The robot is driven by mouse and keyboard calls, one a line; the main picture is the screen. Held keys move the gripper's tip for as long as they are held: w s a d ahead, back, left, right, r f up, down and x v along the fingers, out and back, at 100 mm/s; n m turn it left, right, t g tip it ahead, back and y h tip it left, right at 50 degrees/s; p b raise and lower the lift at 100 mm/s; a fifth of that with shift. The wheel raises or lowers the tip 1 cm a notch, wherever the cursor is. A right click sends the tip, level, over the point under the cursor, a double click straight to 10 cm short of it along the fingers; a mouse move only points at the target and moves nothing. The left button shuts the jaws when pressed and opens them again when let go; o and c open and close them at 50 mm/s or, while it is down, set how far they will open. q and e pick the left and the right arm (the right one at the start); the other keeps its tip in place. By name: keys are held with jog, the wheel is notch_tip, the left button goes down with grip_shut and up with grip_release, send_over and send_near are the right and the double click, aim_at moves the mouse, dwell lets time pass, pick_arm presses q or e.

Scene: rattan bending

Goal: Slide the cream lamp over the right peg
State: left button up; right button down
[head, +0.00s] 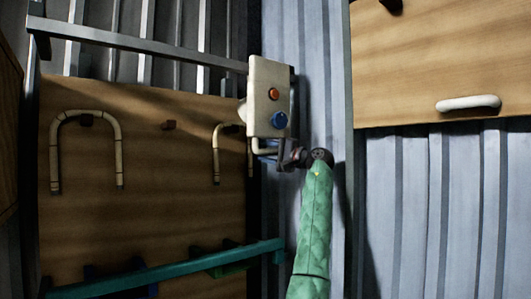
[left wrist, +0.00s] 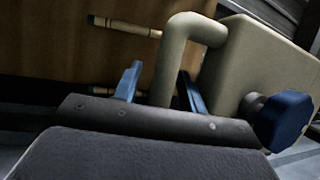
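A cream box-like body (head: 268,70), perhaps the lamp, has a red knob (head: 274,94) and a blue knob (head: 279,120). A bent cream pipe (head: 264,151) shows under it. In the left wrist view this pipe (left wrist: 195,27) bends down from the box (left wrist: 262,65). My left gripper (head: 286,157) is at the pipe. In the left wrist view its blue fingers (left wrist: 160,84) stand on either side of the pipe, with a gap on the left. My right gripper is not in view.
Two rattan U-shapes, one at left (head: 118,145) and one partly behind the box (head: 216,150), hang on the wooden board (head: 150,190). A grey rail (head: 150,45) runs above and a teal rail (head: 170,268) below. A white handle (head: 468,103) is on the right panel.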

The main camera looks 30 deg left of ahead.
pick_arm(q)
jog(key=shift+s+a, duration=0.1)
jog(key=shift+s, duration=0.1)
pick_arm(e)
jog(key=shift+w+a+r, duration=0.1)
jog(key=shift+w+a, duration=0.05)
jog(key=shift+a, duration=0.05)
